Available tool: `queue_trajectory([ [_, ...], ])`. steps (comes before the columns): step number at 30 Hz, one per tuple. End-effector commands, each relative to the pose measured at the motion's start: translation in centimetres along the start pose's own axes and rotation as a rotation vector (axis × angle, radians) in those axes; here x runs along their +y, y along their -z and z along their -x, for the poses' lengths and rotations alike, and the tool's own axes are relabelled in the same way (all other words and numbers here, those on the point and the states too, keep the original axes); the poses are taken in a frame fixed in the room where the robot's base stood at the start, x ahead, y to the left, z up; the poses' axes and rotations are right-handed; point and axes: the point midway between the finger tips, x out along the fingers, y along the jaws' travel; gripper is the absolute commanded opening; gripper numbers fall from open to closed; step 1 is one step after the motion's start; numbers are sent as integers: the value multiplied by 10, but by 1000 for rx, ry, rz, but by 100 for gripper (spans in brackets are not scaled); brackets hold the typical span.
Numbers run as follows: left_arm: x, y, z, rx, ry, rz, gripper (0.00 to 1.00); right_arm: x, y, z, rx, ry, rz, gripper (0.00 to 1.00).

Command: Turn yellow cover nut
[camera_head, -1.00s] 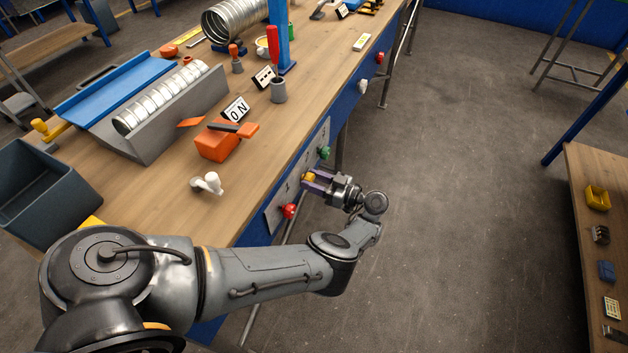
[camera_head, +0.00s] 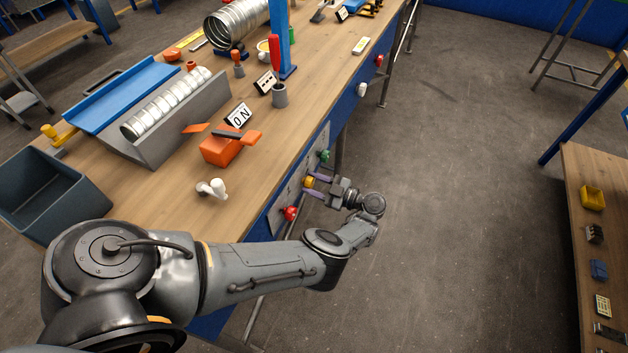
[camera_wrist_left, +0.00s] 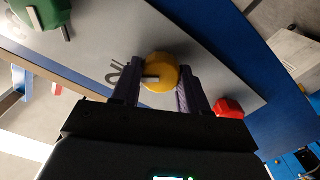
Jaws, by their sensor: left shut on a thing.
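The yellow cover nut (camera_head: 308,182) sits on the grey panel on the front side of the workbench. My left gripper (camera_head: 314,184) reaches the panel from the aisle side. Its two purple fingers (camera_wrist_left: 158,84) lie on either side of the nut and are shut on it. The fingers hide parts of the nut's sides. My right gripper is not in view.
A green knob (camera_head: 323,155) and a red knob (camera_head: 290,213) flank the nut on the panel. An orange box (camera_head: 220,150) and a white fitting (camera_head: 212,188) stand on the bench above. The floor aisle to the right is clear.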

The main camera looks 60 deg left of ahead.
Motion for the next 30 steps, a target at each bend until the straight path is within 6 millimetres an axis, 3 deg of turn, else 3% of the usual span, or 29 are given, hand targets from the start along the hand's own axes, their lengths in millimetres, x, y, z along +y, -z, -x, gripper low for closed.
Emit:
queue_trajectory([
  [12,0,1,0,0,1,397,13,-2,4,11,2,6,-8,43],
  [30,-1,-1,0,1,1,968,13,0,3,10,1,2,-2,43],
])
